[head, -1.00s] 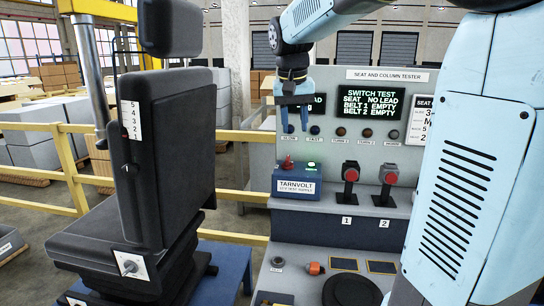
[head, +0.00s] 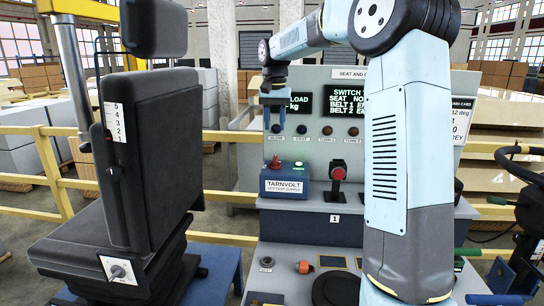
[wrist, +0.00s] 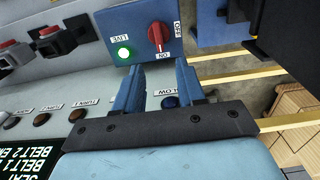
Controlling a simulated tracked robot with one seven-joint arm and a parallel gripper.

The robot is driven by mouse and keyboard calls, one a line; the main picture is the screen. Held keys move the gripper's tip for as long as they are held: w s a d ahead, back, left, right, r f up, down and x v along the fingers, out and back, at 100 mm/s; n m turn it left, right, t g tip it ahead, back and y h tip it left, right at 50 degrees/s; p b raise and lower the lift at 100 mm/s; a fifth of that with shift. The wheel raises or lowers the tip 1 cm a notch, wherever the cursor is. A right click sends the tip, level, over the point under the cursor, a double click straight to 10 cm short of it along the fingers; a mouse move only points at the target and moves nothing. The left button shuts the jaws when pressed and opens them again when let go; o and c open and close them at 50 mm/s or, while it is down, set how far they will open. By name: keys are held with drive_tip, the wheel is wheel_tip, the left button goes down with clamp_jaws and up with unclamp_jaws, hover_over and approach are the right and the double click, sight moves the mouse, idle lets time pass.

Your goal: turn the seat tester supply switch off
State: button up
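The seat tester supply is a blue box labelled TARNVOLT (head: 291,186) on the tester's ledge. Its red switch (head: 276,162) is on top, beside a lit green light (head: 299,164). In the wrist view, the red switch (wrist: 157,36) lies lengthwise toward the ON label (wrist: 163,57), with OFF to its right. The green light (wrist: 123,52) is marked LIVE. My gripper (head: 273,117) is above the box, in front of the tester panel. In the wrist view my gripper (wrist: 158,88) is open, its fingers empty and apart from the switch.
A red-knobbed lever (head: 338,174) stands right of the box, and my arm hides part of the panel. A black seat (head: 150,150) is at the left. Yellow rails (head: 55,197) run behind. A steering wheel (head: 520,160) is at the right edge.

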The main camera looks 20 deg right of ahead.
sight(275, 157)
wheel_tip(275, 157, down, 12)
drive_tip(key=shift+r, duration=0.25)
drive_tip(key=shift+c, duration=0.4)
drive_tip(key=c, duration=0.6)
drive_tip(key=shift+a, duration=0.2)
clamp_jaws()
drive_tip(key=shift+d, duration=0.1)
